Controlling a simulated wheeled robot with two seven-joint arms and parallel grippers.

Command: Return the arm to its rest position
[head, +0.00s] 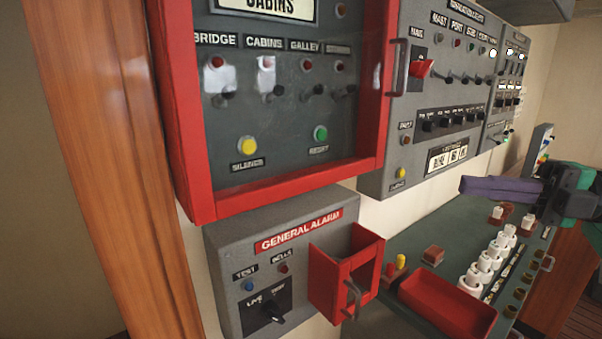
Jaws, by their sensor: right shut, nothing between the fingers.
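My right gripper (470,187) comes in from the right edge. Its purple fingers are shut with nothing between them, pointing left above the green desk (408,240). It is in front of the grey switch panels, apart from the items on the desk below. Part of my right arm is cut off by the right edge. My left gripper is not in view.
A red-framed alarm panel (183,130) hangs on the left. Below it is the general alarm box (222,262) with a red hinged cover (318,280) standing out. The desk holds a red tray (445,305) and several white cylinders (482,270). A grey switch panel (410,125) is behind.

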